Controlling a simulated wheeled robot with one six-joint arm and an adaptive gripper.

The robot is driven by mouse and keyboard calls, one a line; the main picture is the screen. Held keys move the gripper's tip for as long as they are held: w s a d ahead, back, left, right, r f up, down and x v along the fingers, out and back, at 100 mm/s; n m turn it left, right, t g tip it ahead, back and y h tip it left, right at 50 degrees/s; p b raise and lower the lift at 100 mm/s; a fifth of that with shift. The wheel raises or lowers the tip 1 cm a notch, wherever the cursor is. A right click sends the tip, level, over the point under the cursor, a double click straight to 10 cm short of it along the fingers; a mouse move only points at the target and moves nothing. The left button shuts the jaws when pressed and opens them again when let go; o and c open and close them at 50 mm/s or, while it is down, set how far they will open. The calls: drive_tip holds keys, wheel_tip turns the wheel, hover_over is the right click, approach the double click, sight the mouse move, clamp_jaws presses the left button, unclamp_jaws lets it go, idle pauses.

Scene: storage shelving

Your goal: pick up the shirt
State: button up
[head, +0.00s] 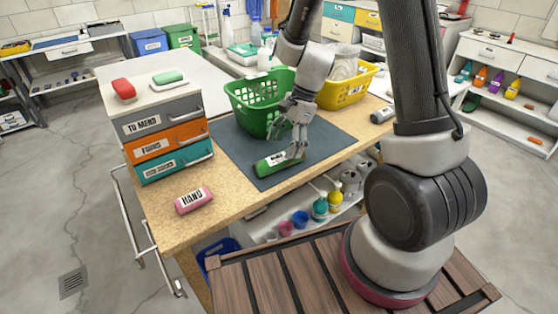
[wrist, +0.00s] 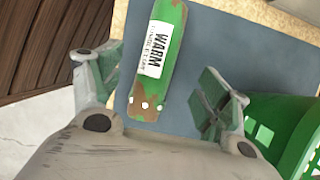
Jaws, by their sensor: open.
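A rolled green bundle with brown patches, which looks like the shirt (head: 270,166), lies on the dark mat on the table. It also shows in the wrist view (wrist: 172,85), with a white label reading WARM. My gripper (head: 288,143) is open above the mat at the bundle. In the wrist view my gripper (wrist: 160,84) has its two fingers apart, one on each side of the bundle's near end. I cannot tell whether either finger touches it.
A green basket (head: 245,100) stands right behind my gripper, with a yellow basket (head: 343,94) to the right. A drawer unit (head: 166,129) stands left of the mat (head: 228,146). A pink bundle labelled HAND (head: 194,200) lies near the front edge.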

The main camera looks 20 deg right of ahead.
sight(281, 153)
drive_tip(key=x, duration=0.4)
drive_tip(key=shift+f, duration=0.1)
drive_tip(key=c, duration=1.2)
